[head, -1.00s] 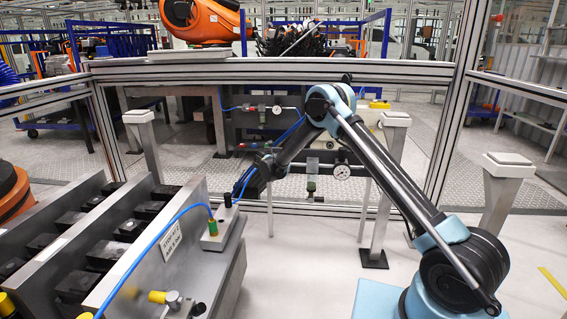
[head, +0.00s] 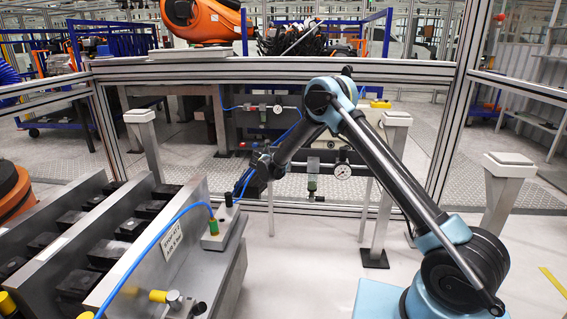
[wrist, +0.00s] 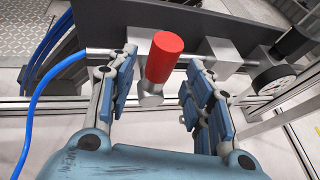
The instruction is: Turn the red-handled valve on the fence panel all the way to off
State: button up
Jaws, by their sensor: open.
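The red handle (wrist: 165,58) is an upright cylinder on a grey metal valve stem in the wrist view. My gripper (wrist: 160,68) is open, with one finger on each side of the handle. There is a clear gap on the right; on the left the finger is closer, with a small gap. In the head view my gripper (head: 260,168) is at the low fence panel, and a small red spot (head: 243,145) shows beside it. The rest of the valve is hidden there behind my gripper.
A pressure gauge (head: 342,172) sits right of my gripper on the same line. A blue hose (wrist: 48,85) runs left of my gripper. A metal fixture with black blocks (head: 165,235) stands front left, and a white-topped post (head: 395,150) stands right.

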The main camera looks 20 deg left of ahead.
jog(key=v, duration=0.7)
jog(key=shift+s, duration=0.3)
jog(key=shift+r, duration=0.15)
